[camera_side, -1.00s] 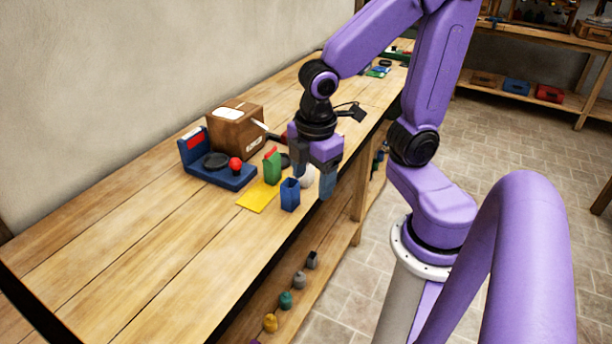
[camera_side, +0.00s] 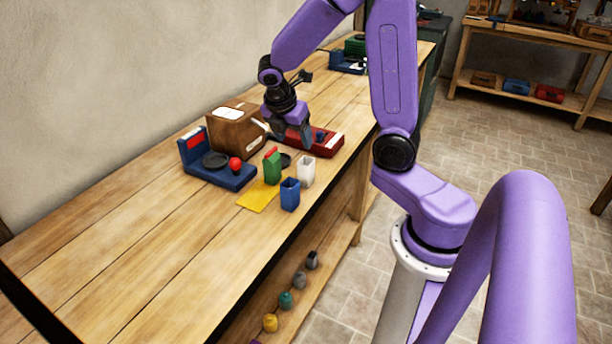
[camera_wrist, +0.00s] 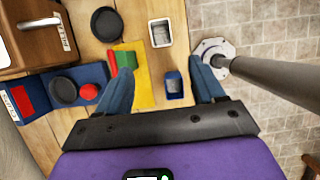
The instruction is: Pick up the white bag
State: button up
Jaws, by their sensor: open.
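The white bag (camera_side: 306,171) stands upright and open-topped on the wooden bench, near its front edge. In the wrist view it (camera_wrist: 160,33) shows from above, beyond my fingertips. My gripper (camera_side: 293,143) is open and empty, behind and above the white bag in the side view, apart from it. In the wrist view my gripper's fingers (camera_wrist: 160,66) are spread, with the blue bag (camera_wrist: 174,86) appearing below, between them. The blue bag (camera_side: 290,194) stands in front of the white one. A green bag (camera_side: 272,168) stands to the left.
A yellow mat (camera_side: 257,198) lies by the bags. A black disc (camera_wrist: 106,24) lies near the white bag. The bench front left is clear.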

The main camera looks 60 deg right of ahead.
aim_at(303, 163)
jog(key=x, duration=1.1)
jog(key=shift+d+f, duration=0.1)
jog(key=shift+f, duration=0.25)
jog(key=x, duration=0.3)
jog(key=shift+s+d+f, duration=0.1)
jog(key=shift+s+d, duration=0.1)
jog(key=shift+x, duration=0.9)
jog(key=shift+w, duration=0.1)
jog(key=c, duration=1.1)
